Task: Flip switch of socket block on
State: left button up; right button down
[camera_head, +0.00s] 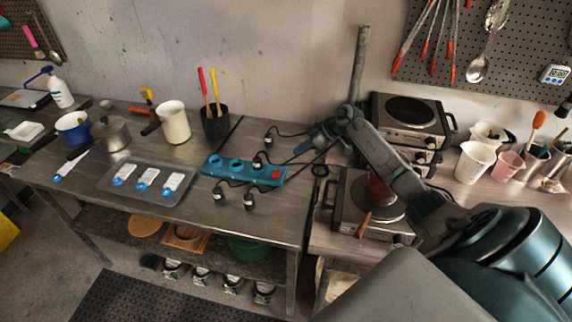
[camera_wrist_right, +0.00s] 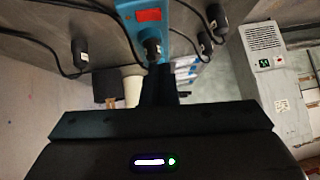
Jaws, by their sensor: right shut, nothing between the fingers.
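The blue socket block (camera_head: 243,170) lies on the metal table, near its right end. Its red switch (camera_head: 276,174) is at the block's right end. One black plug (camera_head: 257,161) sits in the block beside the switch. My right gripper (camera_head: 303,149) is shut and empty, above and to the right of the switch, apart from it. In the right wrist view the red switch (camera_wrist_right: 148,15) shows at the top, and a plug (camera_wrist_right: 152,48) stands behind the dark fingers (camera_wrist_right: 158,72). My left gripper is not in view.
Loose black plugs (camera_head: 249,201) lie in front of the block, with another (camera_head: 270,137) behind it. Cables run across the table. A hot plate (camera_head: 345,200) with a brown pot stands right, under my right arm. A grey tray (camera_head: 112,190) lies left of the block.

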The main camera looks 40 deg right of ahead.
jog(key=x, duration=0.4)
jog(key=b, duration=0.6)
send_near(272, 176)
jog(key=x, duration=0.5)
jog(key=shift+w+a+r, duration=0.1)
jog(key=shift+w+r, duration=0.2)
jog(key=shift+w, duration=0.05)
jog(key=shift+a+f+b, duration=0.1)
jog(key=shift+f+b, duration=0.5)
jog(key=shift+b, duration=0.3)
jog(key=shift+s, duration=0.1)
